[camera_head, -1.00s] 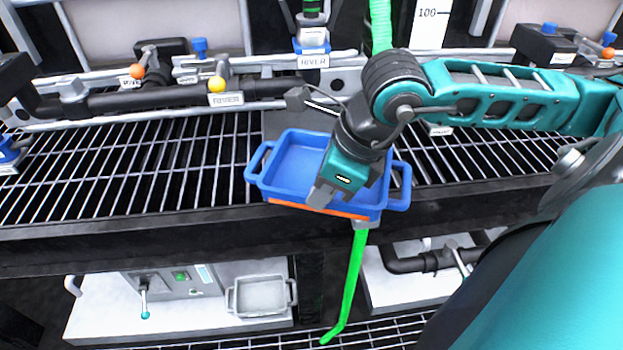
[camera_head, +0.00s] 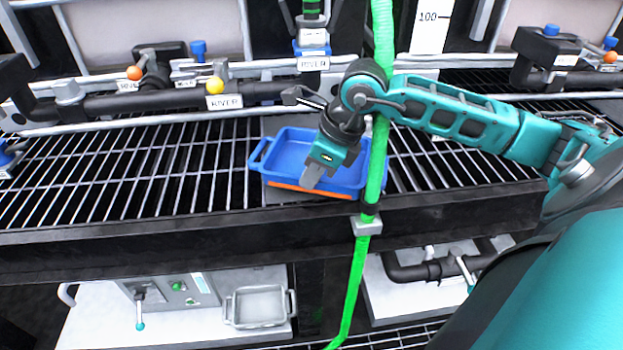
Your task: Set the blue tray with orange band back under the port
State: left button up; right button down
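The blue tray with orange band (camera_head: 285,152) is at the grating's front edge, with its band facing me. My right gripper (camera_head: 312,178) reaches down over the tray's front wall and appears shut on it; the far finger is hidden. A blue-collared port with a RIVER label (camera_head: 313,47) is on the manifold behind and above the tray. The tray's back edge lies in front of the pipe. A green hose (camera_head: 376,165) crosses in front of the tray's right part and hides some of it. My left gripper is not in view.
Black pipe with an orange ball handle (camera_head: 134,73) and a yellow one (camera_head: 215,85) runs along the back. A grey tray (camera_head: 260,307) sits on the lower shelf. The hose hangs past the shelf edge through a grey clip (camera_head: 367,226).

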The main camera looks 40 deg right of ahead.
jog(key=shift+w+d+f, duration=0.1)
jog(key=shift+w+f, duration=0.05)
jog(key=shift+f, duration=0.6)
jog(key=c, duration=1.3)
grip_release()
jog(key=shift+c, duration=0.2)
jog(key=shift+r, duration=0.15)
jog(key=v, duration=1.1)
jog(key=shift+s+r+p, duration=0.2)
jog(key=shift+r+p, duration=0.15)
jog(key=shift+d, duration=0.1)
